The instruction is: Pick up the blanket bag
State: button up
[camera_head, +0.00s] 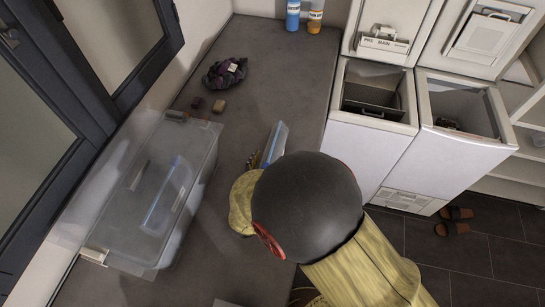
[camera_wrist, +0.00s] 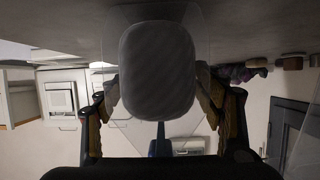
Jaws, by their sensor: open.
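My gripper (camera_wrist: 158,92) is open, with one finger on each side of the bag. Whether the fingers touch it I cannot tell. In the head view my dark round joint and yellowish arm hide most of the gripper and the bag. A pale, blue-edged piece (camera_head: 275,143) shows just beyond the joint; I cannot tell whether it belongs to the bag.
A clear lidded bin (camera_head: 160,195) stands left on the dark counter. A dark purple cloth bundle (camera_head: 225,73) and two small blocks (camera_head: 208,104) lie beyond it. Bottles (camera_head: 293,15) stand at the far end. Two open toploaders (camera_head: 372,120) stand right; slippers (camera_head: 455,221) lie on the floor.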

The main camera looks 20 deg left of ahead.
jog(key=shift+w+f, duration=0.1)
jog(key=shift+w, duration=0.2)
jog(key=shift+c, duration=0.8)
jog(key=c, duration=1.5)
